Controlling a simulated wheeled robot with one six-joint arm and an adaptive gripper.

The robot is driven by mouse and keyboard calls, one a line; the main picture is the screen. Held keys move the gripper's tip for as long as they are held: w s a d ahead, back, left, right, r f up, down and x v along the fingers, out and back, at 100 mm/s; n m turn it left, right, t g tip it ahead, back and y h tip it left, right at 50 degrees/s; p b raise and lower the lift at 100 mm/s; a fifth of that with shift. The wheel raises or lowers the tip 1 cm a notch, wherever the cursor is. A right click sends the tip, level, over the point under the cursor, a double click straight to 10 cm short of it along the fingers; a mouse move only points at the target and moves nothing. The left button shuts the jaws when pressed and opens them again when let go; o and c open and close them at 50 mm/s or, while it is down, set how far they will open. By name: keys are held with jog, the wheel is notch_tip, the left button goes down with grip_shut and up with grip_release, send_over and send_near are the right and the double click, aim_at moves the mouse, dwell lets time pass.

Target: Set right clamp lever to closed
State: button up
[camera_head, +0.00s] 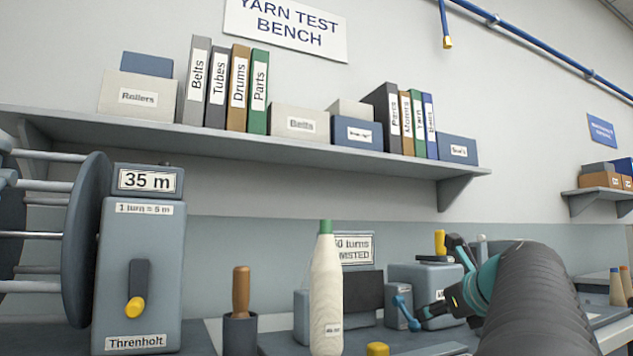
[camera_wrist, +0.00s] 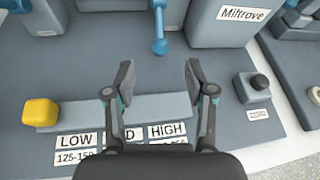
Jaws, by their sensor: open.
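A blue lever with a round ball end (camera_wrist: 159,30) hangs from a grey block at the top middle of the wrist view. It also shows in the head view (camera_head: 403,303), just left of my gripper. No label marks it as the right clamp lever. My gripper (camera_wrist: 158,76) is open and empty, its two fingers spread. The ball end lies just beyond the fingertips, roughly centred between them in the picture, and appears not to be touched. In the head view my gripper (camera_head: 424,314) points left toward the lever, partly hidden by my arm.
A yellow knob (camera_wrist: 41,112) sits at the left end of a bar above LOW and HIGH labels. A black knob (camera_wrist: 257,82) is at right. A grey Miltrove box (camera_wrist: 225,32) stands beside the lever. A cream cone (camera_head: 326,295) stands left of my gripper.

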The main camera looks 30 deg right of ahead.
jog(key=v, duration=0.3)
jog(key=w+a+r+n+t+h, duration=0.2)
jog(key=w+a+r+n, duration=0.3)
jog(key=a+r, duration=0.3)
jog(key=w+a+r+n+t+h, duration=0.2)
jog(key=w+a+r+n, duration=0.3)
jog(key=a+r, duration=0.4)
jog(key=shift+w+a+r+n+t, duration=0.25)
jog(key=shift+r+n+t, duration=0.45)
jog(key=shift+r, duration=2)
jog(key=shift+d, duration=0.1)
